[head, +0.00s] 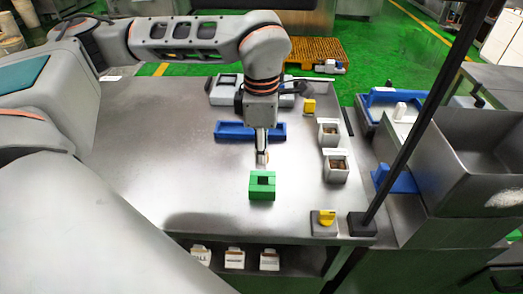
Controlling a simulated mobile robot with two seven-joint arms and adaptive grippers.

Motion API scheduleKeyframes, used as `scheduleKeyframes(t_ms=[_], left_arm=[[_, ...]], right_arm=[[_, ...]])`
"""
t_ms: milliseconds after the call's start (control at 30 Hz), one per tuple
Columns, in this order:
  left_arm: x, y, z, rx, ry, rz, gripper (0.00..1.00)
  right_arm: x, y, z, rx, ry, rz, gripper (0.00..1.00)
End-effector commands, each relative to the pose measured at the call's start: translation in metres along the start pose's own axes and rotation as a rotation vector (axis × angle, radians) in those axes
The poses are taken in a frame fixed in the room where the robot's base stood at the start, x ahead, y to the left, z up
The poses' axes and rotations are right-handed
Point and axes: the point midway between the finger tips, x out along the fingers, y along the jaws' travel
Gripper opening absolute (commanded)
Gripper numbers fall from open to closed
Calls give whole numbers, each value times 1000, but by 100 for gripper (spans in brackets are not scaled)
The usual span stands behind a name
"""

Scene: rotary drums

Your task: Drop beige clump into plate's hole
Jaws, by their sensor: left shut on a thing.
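My left gripper (262,160) points straight down over the middle of the steel table (150,170). It is shut on a small beige clump (263,157), mostly hidden between the fingers. Just in front of the gripper, nearer to me, a green square plate (262,195) with a dark hole in its middle lies on the table. The fingertips appear a little behind the plate's far edge; their height above the table is hard to tell. My right gripper is not in view.
A blue tray (228,130) lies behind the gripper. A yellow-topped block (324,217) sits at the front right, near a black slanted pole (415,110). The table's left side is clear.

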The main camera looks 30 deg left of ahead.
Motion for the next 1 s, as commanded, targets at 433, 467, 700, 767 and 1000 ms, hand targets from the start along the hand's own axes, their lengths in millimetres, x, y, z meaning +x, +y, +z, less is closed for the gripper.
scheduleKeyframes(t_ms=[433, 467, 700, 767, 1000], left_arm=[[19, 0, 0, 0, 1, -2, 12], [22, 0, 0, 0, 1, -2, 12], [39, 0, 0, 0, 1, -1, 12], [43, 0, 0, 0, 1, -1, 12], [60, 0, 0, 0, 1, -3, 12]], right_arm=[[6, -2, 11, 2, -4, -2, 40], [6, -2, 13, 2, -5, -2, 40], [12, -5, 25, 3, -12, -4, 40], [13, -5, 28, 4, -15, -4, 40], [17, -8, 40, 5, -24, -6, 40]])
